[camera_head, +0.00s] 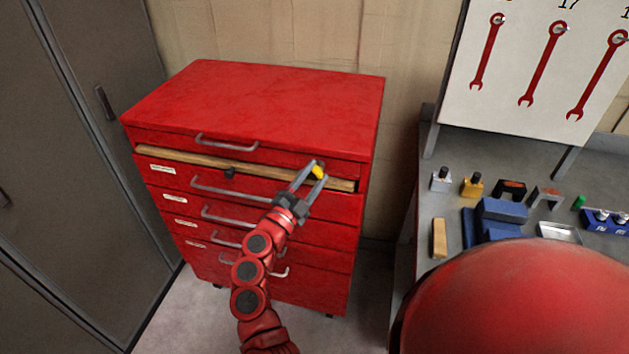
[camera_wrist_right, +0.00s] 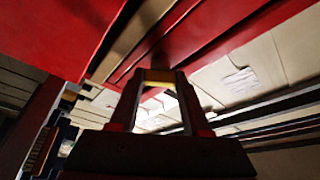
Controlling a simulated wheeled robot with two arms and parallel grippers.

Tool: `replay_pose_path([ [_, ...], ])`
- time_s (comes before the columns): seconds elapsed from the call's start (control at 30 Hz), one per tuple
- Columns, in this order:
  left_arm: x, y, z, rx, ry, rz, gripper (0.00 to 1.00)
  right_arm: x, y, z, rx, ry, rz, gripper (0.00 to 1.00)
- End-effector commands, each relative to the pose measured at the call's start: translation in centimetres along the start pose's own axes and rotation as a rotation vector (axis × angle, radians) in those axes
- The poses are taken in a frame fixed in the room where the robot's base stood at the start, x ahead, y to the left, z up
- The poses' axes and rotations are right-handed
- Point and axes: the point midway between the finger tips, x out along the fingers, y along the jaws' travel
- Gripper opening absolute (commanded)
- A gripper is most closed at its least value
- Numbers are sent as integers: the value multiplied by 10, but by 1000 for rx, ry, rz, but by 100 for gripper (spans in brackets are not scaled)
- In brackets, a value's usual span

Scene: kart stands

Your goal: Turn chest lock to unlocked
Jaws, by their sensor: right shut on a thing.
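The red tool chest (camera_head: 252,95) stands against the wall, with several drawers and grey bar handles on its front. A small yellow piece (camera_head: 318,172), apparently the lock's key or knob, is at the upper right of the chest's front. My right gripper (camera_head: 319,171) is shut on it, one finger on each side. In the right wrist view the yellow piece (camera_wrist_right: 160,75) shows between the fingertips, close to the red chest front (camera_wrist_right: 60,35). The lock's face is hidden by the fingers, and its turn angle is unclear. My left gripper is not in view.
A tan wooden strip (camera_head: 200,162) runs across the chest below the top drawer, with a small black knob (camera_head: 229,173) near it. A grey cabinet (camera_head: 95,110) stands left. A grey workbench (camera_head: 450,215) with small tools stands right, below a wrench board (camera_head: 500,120).

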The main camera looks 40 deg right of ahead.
Motion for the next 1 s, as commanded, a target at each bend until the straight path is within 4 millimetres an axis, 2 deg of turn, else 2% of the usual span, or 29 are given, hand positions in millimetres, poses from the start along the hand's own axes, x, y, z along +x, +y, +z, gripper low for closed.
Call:
replay_pose_path([
  [0.03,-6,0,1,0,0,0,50,0,2,2,43,0,19,0],
  [0.5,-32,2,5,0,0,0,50,-1,0,2,420,-3,175,0],
  [1.0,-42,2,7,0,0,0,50,0,-2,0,605,-2,251,0],
])
